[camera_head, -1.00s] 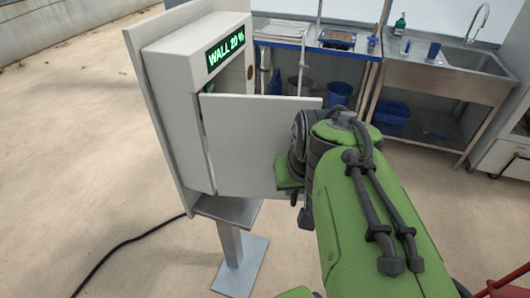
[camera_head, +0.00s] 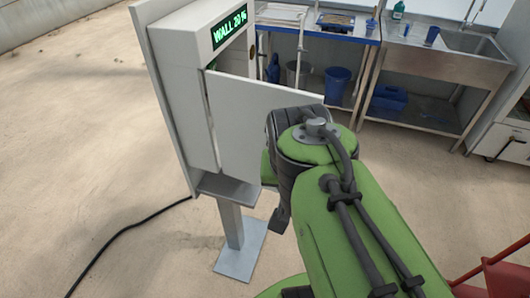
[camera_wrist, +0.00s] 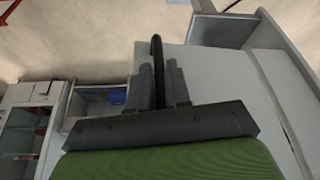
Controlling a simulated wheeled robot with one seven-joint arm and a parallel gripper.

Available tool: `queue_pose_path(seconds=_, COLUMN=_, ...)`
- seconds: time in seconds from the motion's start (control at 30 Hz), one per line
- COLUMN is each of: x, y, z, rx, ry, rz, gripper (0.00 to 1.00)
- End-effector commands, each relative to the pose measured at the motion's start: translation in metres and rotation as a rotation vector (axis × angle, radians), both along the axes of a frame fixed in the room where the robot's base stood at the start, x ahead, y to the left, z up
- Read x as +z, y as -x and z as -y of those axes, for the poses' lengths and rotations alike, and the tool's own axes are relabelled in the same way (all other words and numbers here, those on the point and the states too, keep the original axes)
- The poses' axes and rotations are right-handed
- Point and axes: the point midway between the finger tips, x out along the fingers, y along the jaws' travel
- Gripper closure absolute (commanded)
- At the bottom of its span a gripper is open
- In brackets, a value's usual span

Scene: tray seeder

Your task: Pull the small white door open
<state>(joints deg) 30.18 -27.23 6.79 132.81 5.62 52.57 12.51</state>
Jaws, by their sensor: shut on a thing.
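The small white door (camera_head: 240,118) hangs open on the front of a white wall box (camera_head: 183,90) with a green "WALL 20 %" display. It stands out from the box toward the right. My gripper's fingertips are hidden in the head view behind my green arm, near the door's outer part. In the wrist view my gripper (camera_wrist: 160,82) is shut on a thin dark handle (camera_wrist: 156,50), which sticks out between its fingers. The white door (camera_wrist: 215,82) also shows there, just behind and to the right of the fingers.
The box is on a grey backing board (camera_head: 153,60) above a post with a flat foot (camera_head: 241,252). A black cable (camera_head: 110,242) runs over the floor. A blue bench (camera_head: 335,33) and a steel sink (camera_head: 465,65) stand behind. Floor at the left is clear.

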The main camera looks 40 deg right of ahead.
Motion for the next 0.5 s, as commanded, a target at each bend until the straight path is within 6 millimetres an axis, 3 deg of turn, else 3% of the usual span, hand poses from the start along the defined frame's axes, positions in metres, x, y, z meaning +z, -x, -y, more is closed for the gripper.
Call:
queue_pose_path(seconds=0.13, x=0.0006, y=-0.0007, z=-0.0005, rx=0.005, ry=0.001, rz=0.001, gripper=1.0)
queue_pose_path(seconds=0.17, x=0.0006, y=-0.0007, z=-0.0005, rx=0.005, ry=0.001, rz=0.001, gripper=0.81)
queue_pose_path(seconds=0.3, x=0.0004, y=-0.0005, z=-0.0003, rx=0.004, ry=0.0, rz=0.001, gripper=0.62)
queue_pose_path(seconds=0.5, x=0.0002, y=-0.0003, z=-0.0001, rx=0.002, ry=0.0, rz=0.0, gripper=0.62)
